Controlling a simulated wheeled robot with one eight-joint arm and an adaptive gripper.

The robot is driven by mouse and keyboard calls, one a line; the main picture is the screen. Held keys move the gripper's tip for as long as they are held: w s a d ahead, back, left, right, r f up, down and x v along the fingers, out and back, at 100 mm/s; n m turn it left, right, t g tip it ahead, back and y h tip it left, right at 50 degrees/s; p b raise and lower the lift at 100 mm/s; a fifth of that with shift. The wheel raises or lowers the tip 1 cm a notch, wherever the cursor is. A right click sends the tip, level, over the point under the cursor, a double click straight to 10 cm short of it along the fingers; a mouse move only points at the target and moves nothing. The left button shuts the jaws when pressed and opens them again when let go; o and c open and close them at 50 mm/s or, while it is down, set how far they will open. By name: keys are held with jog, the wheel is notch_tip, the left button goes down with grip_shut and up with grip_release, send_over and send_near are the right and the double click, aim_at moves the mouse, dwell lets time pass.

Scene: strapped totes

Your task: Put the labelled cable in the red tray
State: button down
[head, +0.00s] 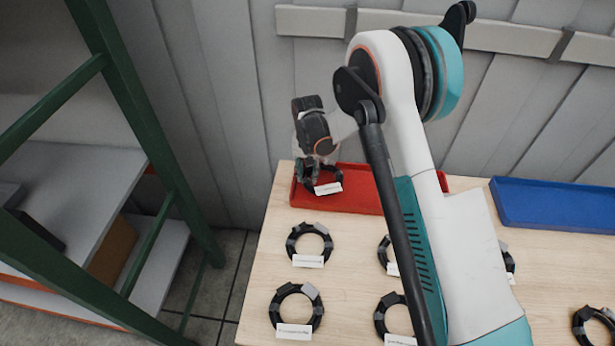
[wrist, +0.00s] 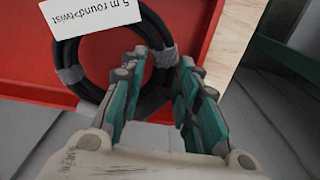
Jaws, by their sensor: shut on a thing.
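My gripper (head: 312,165) is shut on a black coiled cable (head: 334,178) with grey ties and a white label. The coil is over the left end of the red tray (head: 365,202) in the head view. In the wrist view the fingers (wrist: 160,68) close on one side of the coil (wrist: 70,50). My arm hides part of the tray in the head view.
Several other labelled black coils lie on the wooden table, including one at front left (head: 296,308) and one behind it (head: 309,243). A blue tray (head: 555,206) lies at the back right. A green-framed shelf (head: 150,120) stands left of the table. A grey wall is behind.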

jog(key=shift+f, duration=1)
jog(key=shift+f+b, duration=0.4)
jog(key=shift+b, duration=0.1)
jog(key=c, duration=1.5)
grip_release()
jog(key=shift+r, duration=0.15)
jog(key=shift+r+p, duration=0.3)
jog(key=shift+p, duration=0.15)
notch_tip(320, 180, up, 12)
jog(key=shift+f+p, duration=0.1)
jog(key=shift+p, duration=0.95)
